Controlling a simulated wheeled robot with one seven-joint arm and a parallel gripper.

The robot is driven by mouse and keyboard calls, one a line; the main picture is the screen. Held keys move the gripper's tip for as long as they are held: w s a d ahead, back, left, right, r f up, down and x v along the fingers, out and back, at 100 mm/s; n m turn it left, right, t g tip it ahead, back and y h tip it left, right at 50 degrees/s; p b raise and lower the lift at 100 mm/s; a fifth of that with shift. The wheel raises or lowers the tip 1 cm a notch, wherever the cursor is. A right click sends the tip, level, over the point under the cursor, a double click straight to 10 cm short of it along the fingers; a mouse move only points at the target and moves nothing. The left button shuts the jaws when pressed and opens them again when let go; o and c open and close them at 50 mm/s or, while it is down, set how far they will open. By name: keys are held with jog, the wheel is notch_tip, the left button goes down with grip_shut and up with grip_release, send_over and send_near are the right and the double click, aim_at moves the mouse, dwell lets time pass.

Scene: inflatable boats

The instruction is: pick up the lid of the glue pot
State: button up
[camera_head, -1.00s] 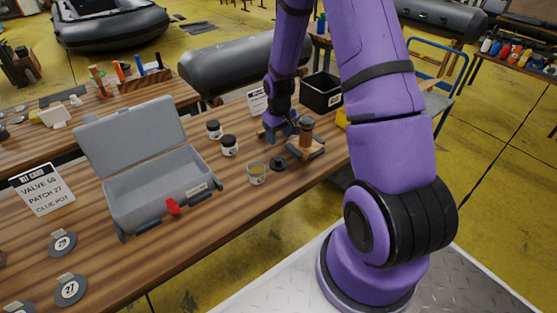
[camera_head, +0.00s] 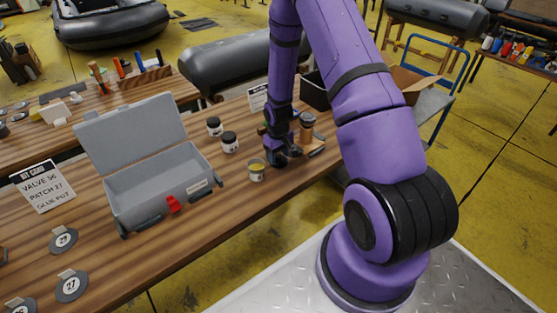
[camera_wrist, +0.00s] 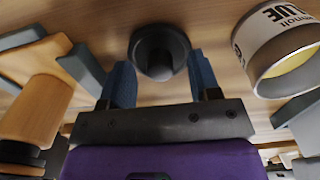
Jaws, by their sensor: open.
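The lid, a round black disc with a raised knob (camera_wrist: 160,48), lies on the wooden bench in the wrist view. My gripper (camera_wrist: 160,80) is open, with one blue fingertip on each side of the lid's knob and a gap visible. In the head view my gripper (camera_head: 279,158) is low over the bench and hides the lid. The open glue pot (camera_head: 257,170) stands just left of it, white with yellowish contents. In the wrist view the pot (camera_wrist: 285,45) is close to the right finger, with its label partly readable.
A wooden tool with an upright cylinder (camera_head: 306,128) stands close right of my gripper. Two dark-lidded jars (camera_head: 229,143) stand behind the pot. An open grey case (camera_head: 160,185) and a sign card (camera_head: 42,186) are left. A black bin (camera_head: 314,92) is behind my arm.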

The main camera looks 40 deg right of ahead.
jog(key=c, duration=1)
jog(key=shift+r, duration=0.15)
